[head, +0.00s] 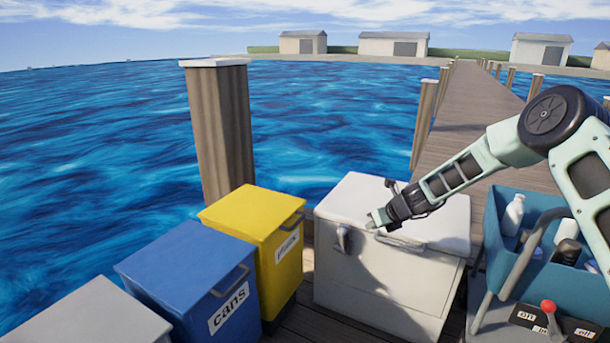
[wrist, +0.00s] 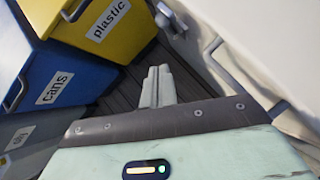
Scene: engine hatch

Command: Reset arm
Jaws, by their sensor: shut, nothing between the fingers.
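My gripper (head: 373,220) is at the end of my arm, which reaches in from the right in the head view. It is in front of the upper front edge of a white chest (head: 342,262) with a closed lid. In the wrist view my gripper's fingers (wrist: 157,72) are together with nothing between them. Dark planks show beyond them. I cannot tell whether the gripper touches the chest.
A yellow plastic bin (head: 262,243), a blue cans bin (head: 190,277) and a grey bin (head: 88,318) stand left of the chest. A blue caddy (head: 500,262) with bottles is at the right, near a red-knobbed lever (head: 548,306). A wooden post (head: 220,130) rises behind.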

